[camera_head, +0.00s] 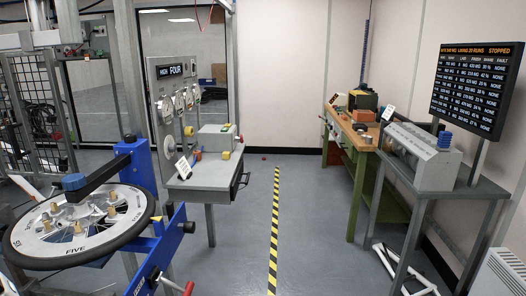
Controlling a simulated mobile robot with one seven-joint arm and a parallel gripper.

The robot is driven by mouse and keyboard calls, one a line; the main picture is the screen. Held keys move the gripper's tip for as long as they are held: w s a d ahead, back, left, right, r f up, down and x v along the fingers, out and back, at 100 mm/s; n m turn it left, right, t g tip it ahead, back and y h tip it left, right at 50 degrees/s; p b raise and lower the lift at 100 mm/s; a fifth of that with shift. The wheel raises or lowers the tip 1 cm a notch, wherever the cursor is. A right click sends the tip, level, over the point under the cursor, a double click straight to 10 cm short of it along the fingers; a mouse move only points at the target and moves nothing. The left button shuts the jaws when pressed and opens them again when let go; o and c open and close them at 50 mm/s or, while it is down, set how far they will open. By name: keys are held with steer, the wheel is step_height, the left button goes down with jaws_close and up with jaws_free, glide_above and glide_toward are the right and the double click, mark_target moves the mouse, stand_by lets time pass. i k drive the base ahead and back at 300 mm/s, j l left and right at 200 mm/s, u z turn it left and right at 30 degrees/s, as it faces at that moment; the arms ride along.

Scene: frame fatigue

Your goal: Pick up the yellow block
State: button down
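No plain yellow block stands out for certain. A small yellow piece (225,155) shows at the front of a grey box on the left bench; I cannot tell if it is loose or part of the box. A black and yellow box-like thing (362,100) sits at the far end of the right workbench. Several yellowish pegs (78,228) stand on the wheel at the lower left. My gripper is not in view.
The left bench (205,178) carries a dial panel (172,100). A striped floor line (274,225) runs through the clear aisle.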

mark_target(226, 155)
steer(key=i+l+u, duration=0.1)
steer(key=u, duration=0.55)
steer(key=i+l+u, duration=0.2)
steer(key=l+u, duration=0.15)
steer(key=l, duration=0.25)
steer(key=i+l+u, duration=0.2)
steer(key=l+u, duration=0.2)
steer(key=l, duration=1.35)
steer(key=i+l, duration=0.15)
steer(key=l, duration=0.7)
steer(key=i+z, duration=0.4)
steer(key=i, duration=0.45)
